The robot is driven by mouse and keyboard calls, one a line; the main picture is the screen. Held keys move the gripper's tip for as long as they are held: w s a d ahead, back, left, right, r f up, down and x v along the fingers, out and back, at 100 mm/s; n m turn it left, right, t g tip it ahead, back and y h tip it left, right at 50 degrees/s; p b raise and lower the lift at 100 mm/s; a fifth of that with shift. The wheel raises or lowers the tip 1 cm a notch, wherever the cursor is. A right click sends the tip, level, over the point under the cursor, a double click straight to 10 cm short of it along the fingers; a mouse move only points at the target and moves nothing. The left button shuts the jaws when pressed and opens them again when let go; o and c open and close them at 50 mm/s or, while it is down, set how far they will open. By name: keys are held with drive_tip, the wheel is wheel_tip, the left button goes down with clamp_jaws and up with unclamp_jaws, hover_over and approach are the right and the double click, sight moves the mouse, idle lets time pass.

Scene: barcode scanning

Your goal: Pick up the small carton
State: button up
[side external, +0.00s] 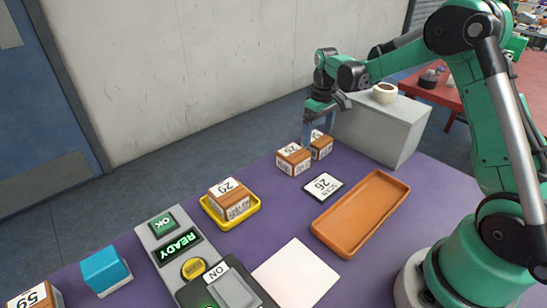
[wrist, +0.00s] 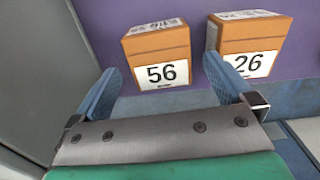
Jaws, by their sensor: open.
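Two small brown cartons with white number labels stand close together near the table's far edge. In the wrist view one carton, marked 56 (wrist: 158,55), lies ahead between the finger lines, and the other, marked 26 (wrist: 248,42), is to its right, ahead of the right finger. In the side external view they show as a nearer carton (side external: 293,160) and a partly hidden one (side external: 321,147) behind it. My gripper (side external: 320,122) is above and beside the farther carton. Its blue fingers (wrist: 162,68) are spread, with nothing held between them.
A carton (side external: 229,201) sits on a yellow tray (side external: 212,215); another carton (side external: 38,297) is at lower left. A SCAN card (side external: 322,187), an empty orange tray (side external: 360,213), a white sheet (side external: 296,274) and a READY panel (side external: 180,246) lie on the purple table. A grey box (side external: 385,125) stands behind.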

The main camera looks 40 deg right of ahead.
drive_tip(key=shift+f, duration=1.45)
drive_tip(key=c, duration=1.3)
drive_tip(key=shift+r, duration=0.1)
